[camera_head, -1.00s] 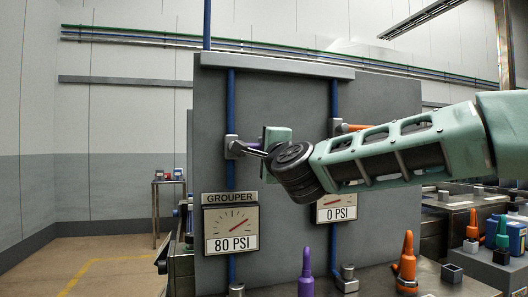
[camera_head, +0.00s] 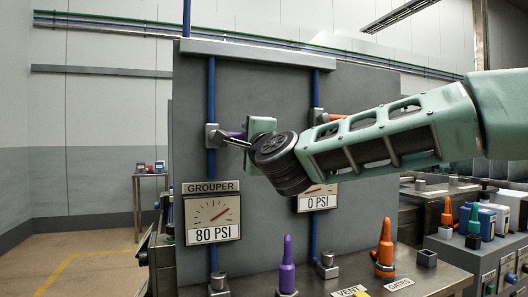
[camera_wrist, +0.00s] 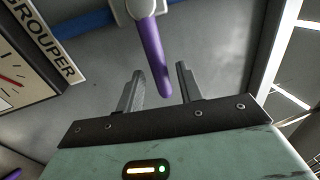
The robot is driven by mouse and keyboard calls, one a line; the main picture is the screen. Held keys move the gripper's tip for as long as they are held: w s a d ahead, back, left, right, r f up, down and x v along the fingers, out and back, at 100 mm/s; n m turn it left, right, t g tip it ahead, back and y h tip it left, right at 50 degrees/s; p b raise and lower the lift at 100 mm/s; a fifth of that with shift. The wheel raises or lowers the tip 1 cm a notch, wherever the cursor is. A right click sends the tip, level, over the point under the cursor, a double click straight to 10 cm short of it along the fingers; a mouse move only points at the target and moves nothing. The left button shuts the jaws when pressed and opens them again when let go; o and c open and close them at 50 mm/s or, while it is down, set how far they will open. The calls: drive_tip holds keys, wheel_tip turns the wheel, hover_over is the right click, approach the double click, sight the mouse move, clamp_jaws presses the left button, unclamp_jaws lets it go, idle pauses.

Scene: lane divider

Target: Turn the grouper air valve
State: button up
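The grouper air valve has a grey body (camera_head: 212,136) on a blue pipe, above the GROUPER gauge (camera_head: 212,218), which reads 80 PSI. Its purple handle (camera_head: 236,135) points right in the head view. In the wrist view the handle (camera_wrist: 153,55) hangs down from the valve body, and its tip appears in the gap between my fingers. My gripper (camera_wrist: 160,72) is open, its two fingers apart on either side of the handle tip. I cannot tell how deep the handle sits between them. In the head view my wrist partly hides the panel beside the valve.
A second valve with an orange handle (camera_head: 335,117) sits to the right, above a 0 PSI gauge (camera_head: 316,200) partly covered by my arm. Below, a purple cone-shaped piece (camera_head: 287,265) and an orange one (camera_head: 385,250) stand on a bench. Open floor lies at the left.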

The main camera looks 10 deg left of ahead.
drive_tip(key=b+v, duration=0.2)
drive_tip(key=v, duration=1.3)
drive_tip(key=shift+d, duration=0.2)
drive_tip(key=shift+s+f, duration=0.1)
drive_tip(key=shift+s, duration=0.05)
drive_tip(key=s+d+f+n+g+h, duration=0.1)
drive_tip(key=s+d+f+n+g, duration=0.1)
drive_tip(key=s+f+n+g, duration=0.45)
drive_tip(key=s+d+f+n+g+h, duration=0.1)
drive_tip(key=d+f+n, duration=0.15)
drive_tip(key=f, duration=0.75)
drive_tip(key=s+d+f+n+g+h, duration=0.2)
drive_tip(key=s+f+n+g, duration=0.25)
drive_tip(key=f, duration=0.45)
drive_tip(key=s+d+f+n+g+h, duration=0.3)
drive_tip(key=s+d+f, duration=0.2)
drive_tip(key=s+d, duration=0.15)
drive_tip(key=s+d+f+n+g+h, duration=0.25)
drive_tip(key=s+d+f, duration=0.2)
drive_tip(key=d, duration=0.35)
wheel_tip(320, 180, up, 18)
drive_tip(key=s+p, duration=0.1)
drive_tip(key=p, duration=1.6)
drive_tip(key=shift+d+n+p, duration=0.3)
drive_tip(key=shift+d, duration=0.2)
